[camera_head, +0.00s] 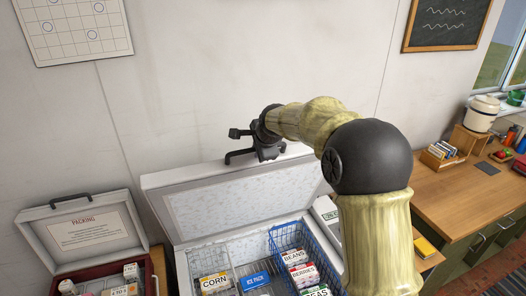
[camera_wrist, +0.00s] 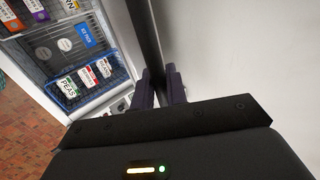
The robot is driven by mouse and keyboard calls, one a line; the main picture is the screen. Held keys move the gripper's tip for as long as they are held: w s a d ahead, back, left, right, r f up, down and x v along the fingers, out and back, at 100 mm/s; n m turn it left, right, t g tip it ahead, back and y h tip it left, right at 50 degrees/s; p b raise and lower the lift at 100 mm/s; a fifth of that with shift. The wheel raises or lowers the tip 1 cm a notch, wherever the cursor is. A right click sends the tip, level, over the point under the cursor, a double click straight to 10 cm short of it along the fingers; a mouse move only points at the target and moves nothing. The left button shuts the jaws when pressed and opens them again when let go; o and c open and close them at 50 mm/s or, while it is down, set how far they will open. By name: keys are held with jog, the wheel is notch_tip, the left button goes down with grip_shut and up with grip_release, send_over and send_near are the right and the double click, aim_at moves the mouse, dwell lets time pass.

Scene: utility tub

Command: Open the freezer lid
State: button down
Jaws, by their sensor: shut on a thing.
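The freezer lid (camera_head: 235,195) is raised and stands tilted up at the back of the freezer, its pale inner panel facing the head camera. My gripper (camera_head: 264,147) is at the lid's top edge. In the wrist view my gripper's fingers (camera_wrist: 161,88) are on both sides of a dark bar, the lid handle (camera_wrist: 145,30), and are shut on it. A dark piece of the handle (camera_head: 238,157) also shows beside my gripper in the head view. The freezer's inside shows below, with a blue basket (camera_head: 281,236) and labelled packs such as corn (camera_head: 214,283) and an ice pack (camera_head: 256,281).
An open case (camera_head: 70,223) with a packing label in its lid stands left of the freezer. The wall (camera_head: 180,90) is close behind the lid. A wooden counter (camera_head: 445,195) with several items is at the right. My arm hides part of the freezer's right side.

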jog(key=shift+w+a, duration=0.15)
dwell(0.3)
jog(key=c, duration=1.5)
grip_release()
jog(key=shift+r, duration=0.2)
jog(key=shift+r, duration=0.15)
jog(key=b+v, duration=0.5)
jog(key=v, duration=1.2)
jog(key=shift+b, duration=0.4)
